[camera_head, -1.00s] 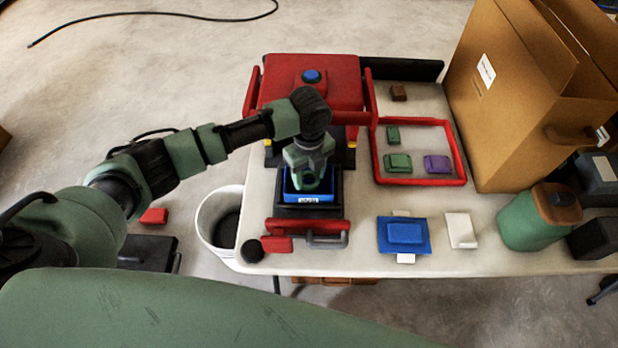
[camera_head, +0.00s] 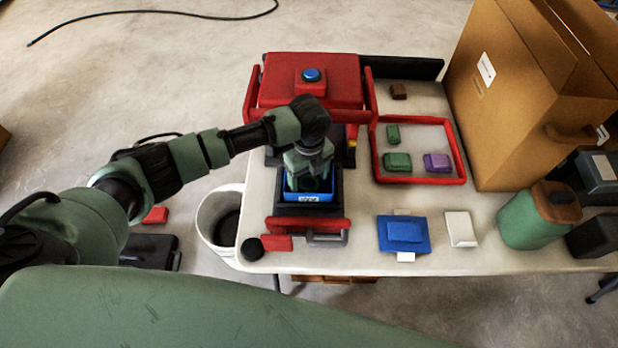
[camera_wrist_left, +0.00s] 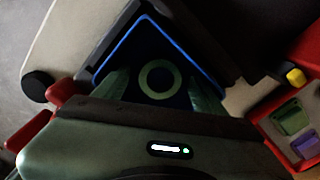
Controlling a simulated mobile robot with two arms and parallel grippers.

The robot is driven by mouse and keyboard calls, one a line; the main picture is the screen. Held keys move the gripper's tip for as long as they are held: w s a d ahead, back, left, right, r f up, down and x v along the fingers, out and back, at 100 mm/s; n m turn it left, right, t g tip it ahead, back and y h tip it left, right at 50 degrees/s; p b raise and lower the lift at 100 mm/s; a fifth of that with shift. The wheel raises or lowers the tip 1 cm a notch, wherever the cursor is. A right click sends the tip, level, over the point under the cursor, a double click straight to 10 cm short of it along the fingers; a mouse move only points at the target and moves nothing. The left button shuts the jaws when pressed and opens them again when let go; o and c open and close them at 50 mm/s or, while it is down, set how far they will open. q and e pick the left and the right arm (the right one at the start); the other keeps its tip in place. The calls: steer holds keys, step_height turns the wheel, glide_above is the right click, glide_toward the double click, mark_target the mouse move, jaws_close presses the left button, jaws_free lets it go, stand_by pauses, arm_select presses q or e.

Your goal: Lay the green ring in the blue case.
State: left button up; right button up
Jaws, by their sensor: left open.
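The blue case (camera_head: 309,198) is an open box in a dark holder on the table, below my left gripper (camera_head: 308,183) in the head view. In the left wrist view the case's blue rim (camera_wrist_left: 125,45) surrounds a dark inside. The green ring (camera_wrist_left: 144,79) lies flat inside the case, between the fingers. My left gripper (camera_wrist_left: 160,92) is open, its fingers apart on either side of the ring with gaps to it. The ring is hidden by the gripper in the head view. My right gripper is not in view.
A red machine with a blue button (camera_head: 312,75) stands behind the case. A red-framed tray (camera_head: 462,160) with green and purple blocks is to the right. A red bar with a grey handle (camera_head: 325,238) lies in front. A white bin (camera_head: 207,225) stands left of the table.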

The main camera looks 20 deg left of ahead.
mark_target(309, 186)
arm_select(q)
step_height(309, 186, up, 12)
steer(key=b, duration=0.1)
